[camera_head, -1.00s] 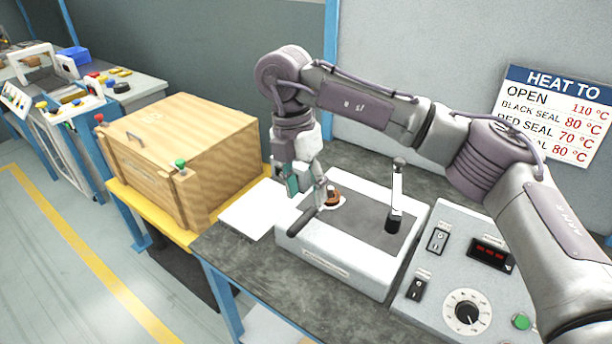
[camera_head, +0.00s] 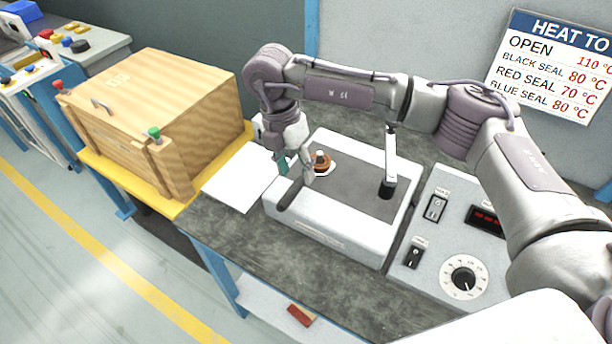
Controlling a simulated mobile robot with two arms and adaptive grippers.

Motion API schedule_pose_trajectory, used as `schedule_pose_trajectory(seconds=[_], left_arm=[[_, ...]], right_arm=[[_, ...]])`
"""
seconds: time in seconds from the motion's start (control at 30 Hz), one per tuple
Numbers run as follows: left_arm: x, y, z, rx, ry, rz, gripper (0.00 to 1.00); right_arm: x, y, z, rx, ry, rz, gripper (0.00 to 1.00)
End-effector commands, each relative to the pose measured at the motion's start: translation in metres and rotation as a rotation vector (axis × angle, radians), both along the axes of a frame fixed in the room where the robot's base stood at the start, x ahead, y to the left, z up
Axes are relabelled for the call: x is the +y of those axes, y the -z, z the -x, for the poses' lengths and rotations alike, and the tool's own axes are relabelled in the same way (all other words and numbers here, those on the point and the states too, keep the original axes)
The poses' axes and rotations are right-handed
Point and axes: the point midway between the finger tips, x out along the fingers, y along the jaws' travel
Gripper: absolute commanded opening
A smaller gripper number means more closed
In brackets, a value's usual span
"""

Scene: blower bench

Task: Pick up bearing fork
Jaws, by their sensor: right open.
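The bearing fork (camera_head: 287,196) appears to be the tool with the dark handle on the white heater unit (camera_head: 322,232). Its handle points to the front left of the unit's top. Its far end is partly hidden by my gripper, close to a small orange-brown bearing-like part (camera_head: 321,160) with a pale rim around its base. My right gripper (camera_head: 295,171) points down just above and behind the handle, fingers apart and empty. I cannot tell whether a finger touches the fork. My left gripper is out of view.
A white sheet (camera_head: 236,180) and a wooden crate (camera_head: 160,125) are left. A red block (camera_head: 301,314) lies on the lower shelf. The bench front (camera_head: 260,240) is clear.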

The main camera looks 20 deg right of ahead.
Motion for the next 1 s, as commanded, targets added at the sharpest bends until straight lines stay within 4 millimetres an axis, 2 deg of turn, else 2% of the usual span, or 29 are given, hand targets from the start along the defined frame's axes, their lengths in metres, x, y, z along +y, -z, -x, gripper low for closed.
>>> schedule_pose_trajectory(seconds=[0.1, 0.3, 0.57, 0.9, 1.0], left_arm=[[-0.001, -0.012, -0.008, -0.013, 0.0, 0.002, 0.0], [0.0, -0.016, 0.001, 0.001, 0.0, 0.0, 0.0], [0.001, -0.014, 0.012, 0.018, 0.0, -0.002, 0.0], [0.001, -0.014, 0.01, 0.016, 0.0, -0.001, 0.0], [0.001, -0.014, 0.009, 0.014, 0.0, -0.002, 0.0]], right_arm=[[0.001, 0.016, 0.006, 0.006, 0.0, 0.001, 0.53], [-0.002, 0.041, 0.01, 0.003, 0.001, 0.002, 0.53], [-0.002, 0.044, 0.01, 0.001, 0.0, 0.0, 0.53], [-0.002, 0.044, 0.01, 0.001, 0.0, 0.0, 0.0], [-0.002, 0.044, 0.01, 0.001, 0.0, 0.0, 0.0]])
